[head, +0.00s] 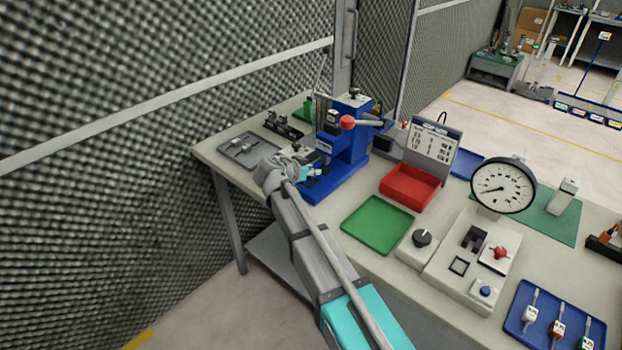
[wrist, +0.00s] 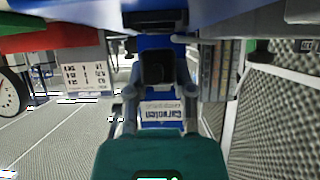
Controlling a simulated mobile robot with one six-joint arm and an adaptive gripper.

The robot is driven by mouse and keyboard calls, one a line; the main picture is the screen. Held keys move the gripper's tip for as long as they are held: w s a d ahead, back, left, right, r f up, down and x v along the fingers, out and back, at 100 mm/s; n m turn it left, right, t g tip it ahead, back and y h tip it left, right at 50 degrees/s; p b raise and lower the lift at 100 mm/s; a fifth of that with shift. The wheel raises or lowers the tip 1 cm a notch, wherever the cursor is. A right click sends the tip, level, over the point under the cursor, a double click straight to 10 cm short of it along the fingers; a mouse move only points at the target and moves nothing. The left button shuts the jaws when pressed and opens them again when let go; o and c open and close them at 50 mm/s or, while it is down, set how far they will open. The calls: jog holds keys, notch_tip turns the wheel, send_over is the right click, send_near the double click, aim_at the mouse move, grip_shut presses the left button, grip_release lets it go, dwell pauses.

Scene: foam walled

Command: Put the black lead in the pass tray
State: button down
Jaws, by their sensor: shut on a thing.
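My gripper (wrist: 158,98) is at the blue press; in the head view my own arm mostly hides it. In the wrist view its fingers are shut on a small black block-like thing (wrist: 158,68), in front of the press's blue body. I cannot tell for sure whether this is the black lead, or whether it touches the press. An empty green tray (head: 378,224), which looks like the pass tray, lies on the bench right of the press. It carries no readable label.
The blue press (head: 347,140) has a red-knobbed lever. An empty red tray (head: 411,187) stands behind the green one. A grey tray (head: 240,148) with small metal parts lies left. A dial gauge (head: 503,185), a control panel and a blue tray (head: 530,301) of tagged parts stand right.

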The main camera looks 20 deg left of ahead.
jog(key=shift+f+b, duration=0.6)
jog(key=shift+f, duration=0.35)
jog(key=shift+f, duration=0.15)
jog(key=shift+c, duration=2.3)
grip_release()
jog(key=p+v, duration=0.6)
jog(key=v, duration=0.8)
jog(key=shift+p, duration=0.4)
jog(key=shift+w, duration=0.15)
